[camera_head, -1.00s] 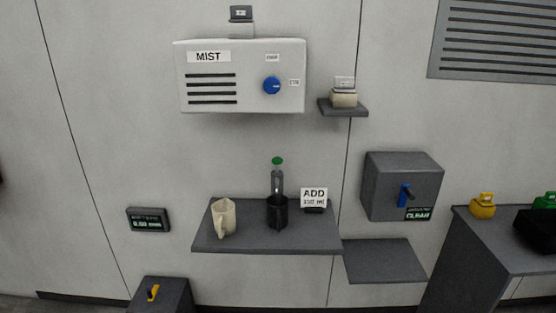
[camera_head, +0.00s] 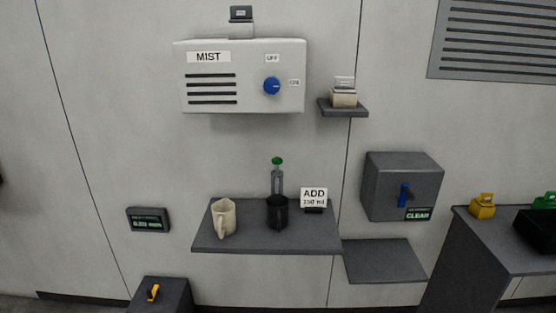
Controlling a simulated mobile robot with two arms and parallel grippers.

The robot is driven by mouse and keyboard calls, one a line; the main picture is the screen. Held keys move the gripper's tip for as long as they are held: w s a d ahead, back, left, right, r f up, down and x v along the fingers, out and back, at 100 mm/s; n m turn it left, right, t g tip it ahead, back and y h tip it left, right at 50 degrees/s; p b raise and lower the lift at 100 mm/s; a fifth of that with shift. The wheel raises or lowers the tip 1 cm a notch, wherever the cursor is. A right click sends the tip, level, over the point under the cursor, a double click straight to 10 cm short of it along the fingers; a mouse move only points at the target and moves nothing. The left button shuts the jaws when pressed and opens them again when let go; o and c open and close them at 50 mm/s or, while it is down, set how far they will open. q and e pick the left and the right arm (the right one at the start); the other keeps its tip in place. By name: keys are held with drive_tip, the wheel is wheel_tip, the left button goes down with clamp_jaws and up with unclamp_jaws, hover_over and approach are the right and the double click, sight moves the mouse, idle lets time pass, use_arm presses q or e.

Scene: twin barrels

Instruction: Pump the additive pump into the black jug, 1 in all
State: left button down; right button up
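The additive pump (camera_head: 277,178) stands on the grey wall shelf (camera_head: 300,240), with a green round top (camera_head: 277,161) and a grey body. The black jug (camera_head: 277,211) stands upright on the same shelf, in front of the pump, and hides its lower part. A white card (camera_head: 314,195) reading "ADD" stands just right of the jug; its smaller line looks like "150 ml". Neither of my grippers shows in the head view. What is inside the jug cannot be seen.
A cream jug (camera_head: 223,217) stands left of the black jug. A white MIST box (camera_head: 240,76) with a blue knob (camera_head: 272,86) hangs above. A grey box (camera_head: 403,186) with a blue lever is at right, above a lower empty shelf (camera_head: 385,262). A small display (camera_head: 148,220) is at left.

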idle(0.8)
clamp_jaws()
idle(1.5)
